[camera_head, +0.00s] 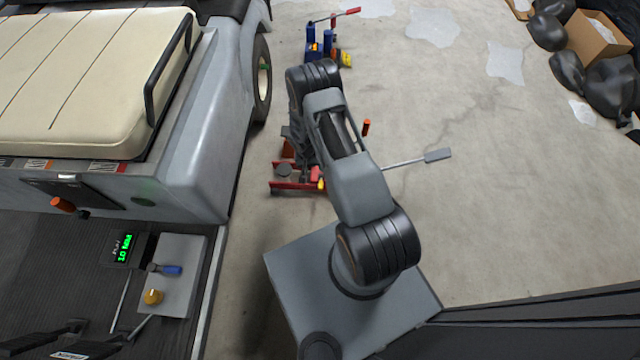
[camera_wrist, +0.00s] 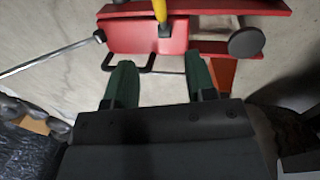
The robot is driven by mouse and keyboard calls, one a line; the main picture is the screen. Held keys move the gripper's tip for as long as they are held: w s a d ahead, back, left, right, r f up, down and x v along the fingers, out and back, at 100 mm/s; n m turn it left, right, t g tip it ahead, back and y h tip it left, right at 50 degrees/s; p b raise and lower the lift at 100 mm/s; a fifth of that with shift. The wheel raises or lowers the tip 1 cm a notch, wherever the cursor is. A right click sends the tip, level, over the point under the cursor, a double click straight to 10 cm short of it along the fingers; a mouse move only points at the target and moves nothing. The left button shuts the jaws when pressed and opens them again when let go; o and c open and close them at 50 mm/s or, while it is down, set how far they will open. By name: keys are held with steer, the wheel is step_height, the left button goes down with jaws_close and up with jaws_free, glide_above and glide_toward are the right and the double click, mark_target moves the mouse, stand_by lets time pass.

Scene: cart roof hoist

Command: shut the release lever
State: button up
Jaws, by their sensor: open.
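A red floor jack (camera_head: 290,187) stands on the concrete beside the cart, partly hidden by my arm in the head view. In the wrist view the red jack body (camera_wrist: 145,37) fills the top of the picture. A small yellow lever (camera_wrist: 160,10) with a dark base stands on it, cut off by the upper edge; it looks like the release lever. My gripper (camera_wrist: 160,78) is open, its two dark green fingers apart and pointing at the jack. Contact with the lever does not show.
A long rod with a grey grip (camera_head: 438,155) sticks out right from the jack. The cart (camera_head: 190,150) stands close on the left. Blue and red jacks (camera_head: 322,45) stand farther back. Black bags (camera_head: 610,80) and a box (camera_head: 597,40) lie far right. The floor between is open.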

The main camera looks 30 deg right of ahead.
mark_target(320, 185)
steer(key=f+b, duration=0.1)
steer(key=f, duration=0.4)
steer(key=s+d+f+b, duration=0.1)
steer(key=f+b, duration=0.1)
steer(key=f, duration=0.2)
steer(key=d+f+b, duration=0.1)
steer(key=f+b, duration=0.1)
steer(key=f, duration=0.3)
steer(key=shift+s+d+f, duration=0.15)
steer(key=shift+s+f, duration=0.15)
steer(key=shift+f, duration=0.05)
steer(key=shift+c, duration=0.3)
jaws_close()
